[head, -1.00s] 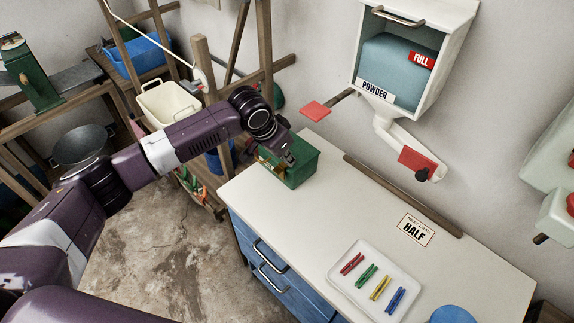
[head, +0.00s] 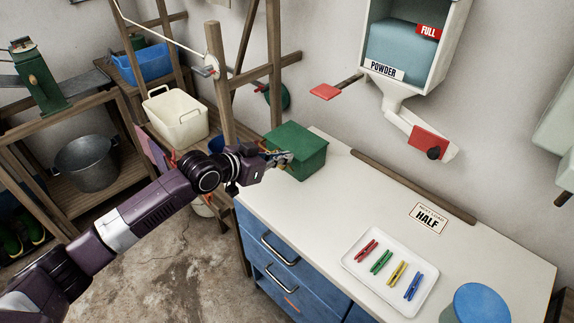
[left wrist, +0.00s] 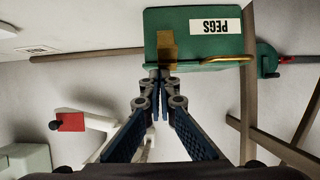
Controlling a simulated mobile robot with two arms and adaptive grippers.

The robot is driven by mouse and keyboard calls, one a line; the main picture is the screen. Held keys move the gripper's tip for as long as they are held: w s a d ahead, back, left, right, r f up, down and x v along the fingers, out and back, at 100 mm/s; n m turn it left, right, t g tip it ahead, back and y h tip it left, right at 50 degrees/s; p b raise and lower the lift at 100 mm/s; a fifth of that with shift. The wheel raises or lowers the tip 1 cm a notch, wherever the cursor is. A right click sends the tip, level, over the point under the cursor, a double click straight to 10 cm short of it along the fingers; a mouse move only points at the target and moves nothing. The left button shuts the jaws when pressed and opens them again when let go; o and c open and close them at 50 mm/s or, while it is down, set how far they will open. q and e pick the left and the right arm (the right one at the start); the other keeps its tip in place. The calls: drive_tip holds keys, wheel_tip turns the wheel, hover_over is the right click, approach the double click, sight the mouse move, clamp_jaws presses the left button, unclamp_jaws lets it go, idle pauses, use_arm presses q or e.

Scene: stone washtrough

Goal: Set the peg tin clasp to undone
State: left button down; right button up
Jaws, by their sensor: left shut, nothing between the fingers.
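The peg tin (head: 302,145) is a green box at the left back end of the white counter, and its lid looks closed. In the left wrist view the tin (left wrist: 180,38) appears upside down with a white PEGS label. A brass plate (left wrist: 167,45) and a brass bar (left wrist: 228,60) show on its front edge; whether the clasp is fastened I cannot tell. My left gripper (head: 289,158) is at the tin's front left side. In the left wrist view its fingertips (left wrist: 160,75) are shut and empty, close to the brass plate; contact is unclear. My right gripper is out of view.
A white tray (head: 357,258) with several coloured pegs and a blue-lidded container (head: 480,303) stand towards the counter's front right. A powder dispenser (head: 415,50) hangs on the wall with red paddles below. The counter's middle (head: 325,210) is clear.

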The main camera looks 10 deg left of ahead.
sight(286, 165)
use_arm(q)
drive_tip(key=s+a+f+t+h+b, duration=0.1)
drive_tip(key=s+f+t+b, duration=0.1)
drive_tip(key=b, duration=0.1)
drive_tip(key=shift+a+f+b, duration=0.1)
drive_tip(key=shift+a+b, duration=0.05)
drive_tip(key=shift+b, duration=0.25)
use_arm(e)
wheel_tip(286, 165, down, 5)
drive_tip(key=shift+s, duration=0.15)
use_arm(q)
drive_tip(key=shift+s+a+f+b, duration=0.1)
drive_tip(key=shift+s+f+b, duration=0.15)
drive_tip(key=shift+b, duration=0.1)
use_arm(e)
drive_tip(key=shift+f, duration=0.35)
use_arm(q)
drive_tip(key=shift+r, duration=0.1)
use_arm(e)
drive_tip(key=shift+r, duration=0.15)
